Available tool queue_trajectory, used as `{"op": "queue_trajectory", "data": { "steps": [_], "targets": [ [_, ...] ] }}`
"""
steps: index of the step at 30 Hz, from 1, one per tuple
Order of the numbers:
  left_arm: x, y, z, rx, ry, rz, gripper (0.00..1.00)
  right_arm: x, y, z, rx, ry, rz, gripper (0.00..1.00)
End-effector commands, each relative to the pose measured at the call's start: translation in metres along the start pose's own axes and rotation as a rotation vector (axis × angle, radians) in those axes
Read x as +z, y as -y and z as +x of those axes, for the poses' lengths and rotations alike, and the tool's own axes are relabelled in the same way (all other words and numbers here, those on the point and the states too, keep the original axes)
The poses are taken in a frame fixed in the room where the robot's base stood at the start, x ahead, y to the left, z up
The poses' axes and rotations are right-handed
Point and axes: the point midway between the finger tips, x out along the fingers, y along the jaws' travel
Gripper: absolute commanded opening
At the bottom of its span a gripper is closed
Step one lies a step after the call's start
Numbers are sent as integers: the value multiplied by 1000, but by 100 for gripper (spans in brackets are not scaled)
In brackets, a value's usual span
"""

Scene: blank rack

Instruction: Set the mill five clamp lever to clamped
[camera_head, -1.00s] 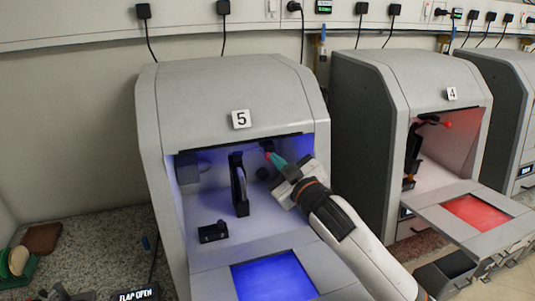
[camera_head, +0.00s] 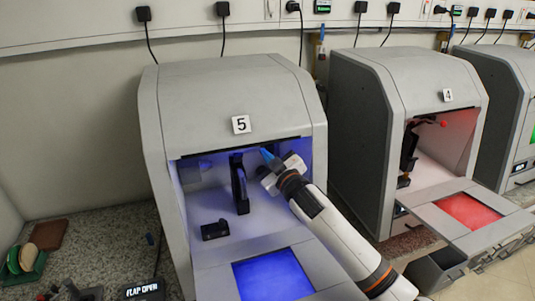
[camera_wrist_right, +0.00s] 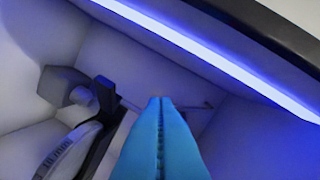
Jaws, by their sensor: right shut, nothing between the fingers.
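Mill five (camera_head: 222,90) is the grey cabinet marked 5, with its flap open and its inside lit blue. My right gripper (camera_head: 266,153) is inside its opening at the upper right, with its blue fingers shut and empty, pointing up and left. They also show shut in the right wrist view (camera_wrist_right: 160,105). The clamp lever of mill five cannot be made out clearly; the gripper or the cabinet's upper edge may hide it. A black upright holder (camera_head: 239,185) stands left of the gripper. My left gripper is not in view.
A small black block (camera_head: 214,230) sits on the mill floor. The blue-lit panel (camera_head: 272,277) is on the open flap. Mill four (camera_head: 385,90) stands at right, its lever's red knob (camera_head: 443,124) visible. A display (camera_head: 142,291) reads FLAP OPEN.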

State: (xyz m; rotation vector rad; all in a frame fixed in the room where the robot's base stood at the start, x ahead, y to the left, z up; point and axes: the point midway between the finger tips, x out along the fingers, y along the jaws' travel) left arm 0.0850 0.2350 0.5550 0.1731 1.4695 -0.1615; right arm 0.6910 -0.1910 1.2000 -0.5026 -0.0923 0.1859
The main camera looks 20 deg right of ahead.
Motion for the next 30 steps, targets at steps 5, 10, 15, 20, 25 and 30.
{"op": "queue_trajectory", "data": {
  "steps": [5, 10, 15, 20, 25, 30],
  "targets": [
    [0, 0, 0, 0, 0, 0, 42, -1, 0, 0, 0, 1, 0, 0],
    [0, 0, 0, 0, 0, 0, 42, -1, 0, 0, 0, 0, 0, 0],
    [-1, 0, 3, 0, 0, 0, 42, -4, -2, 0, 0, 0, 0, 0],
    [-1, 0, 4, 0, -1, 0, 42, -6, -3, 0, 0, 0, 0, 0],
    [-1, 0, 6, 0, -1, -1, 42, -9, -4, 0, 0, -1, 0, 0],
    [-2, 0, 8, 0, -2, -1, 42, -13, -6, 0, 0, -2, 1, 0]
  ]
}}
